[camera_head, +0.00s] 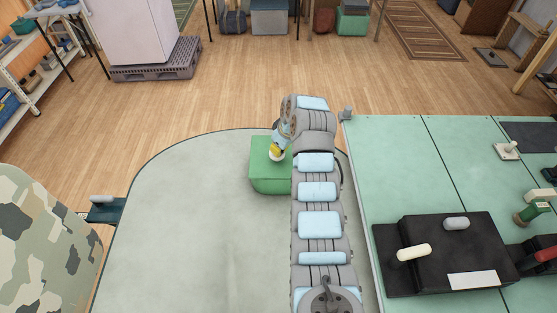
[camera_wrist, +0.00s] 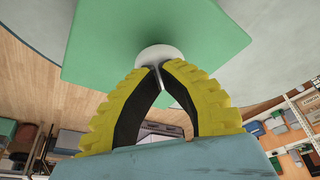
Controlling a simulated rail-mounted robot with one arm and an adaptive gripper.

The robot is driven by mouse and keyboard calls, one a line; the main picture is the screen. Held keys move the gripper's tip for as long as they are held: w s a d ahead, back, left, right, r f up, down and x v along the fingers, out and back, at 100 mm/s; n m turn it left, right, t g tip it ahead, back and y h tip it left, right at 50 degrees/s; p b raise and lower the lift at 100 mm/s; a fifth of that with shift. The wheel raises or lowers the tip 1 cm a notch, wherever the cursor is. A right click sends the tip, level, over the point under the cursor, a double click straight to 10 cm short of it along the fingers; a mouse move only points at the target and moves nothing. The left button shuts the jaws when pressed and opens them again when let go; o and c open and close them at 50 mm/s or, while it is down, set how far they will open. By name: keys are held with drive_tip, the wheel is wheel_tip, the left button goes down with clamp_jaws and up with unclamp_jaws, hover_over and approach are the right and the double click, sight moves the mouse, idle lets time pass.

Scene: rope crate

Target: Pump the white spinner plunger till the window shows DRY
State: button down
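A green box (camera_head: 268,180), apparently the spinner, stands on the pale rounded table; it also fills the top of the wrist view (camera_wrist: 100,40). A round white plunger knob (camera_wrist: 152,50) shows on its face in the wrist view, partly behind my fingertips. My gripper (camera_wrist: 160,66) has yellow ribbed fingers with dark inner faces. Their tips come together right at the knob; whether they touch it I cannot tell. In the head view my gripper (camera_head: 277,152) is tilted down over the box top. No window or DRY word is visible.
The pale table (camera_head: 190,210) is clear left of the box. A green worktop (camera_head: 390,160) on the right carries a black panel (camera_head: 430,275) with a white-handled lever (camera_head: 414,252). A camouflage-patterned object (camera_head: 40,240) stands at lower left.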

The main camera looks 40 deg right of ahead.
drive_tip(key=shift+r, duration=1.5)
drive_tip(key=shift+r, duration=0.1)
drive_tip(key=shift+r+p, duration=0.45)
drive_tip(key=shift+r, duration=1.95)
drive_tip(key=s+d+r, duration=0.1)
drive_tip(key=s, duration=1.1)
drive_tip(key=shift+s+d, duration=0.15)
drive_tip(key=shift+r, duration=0.1)
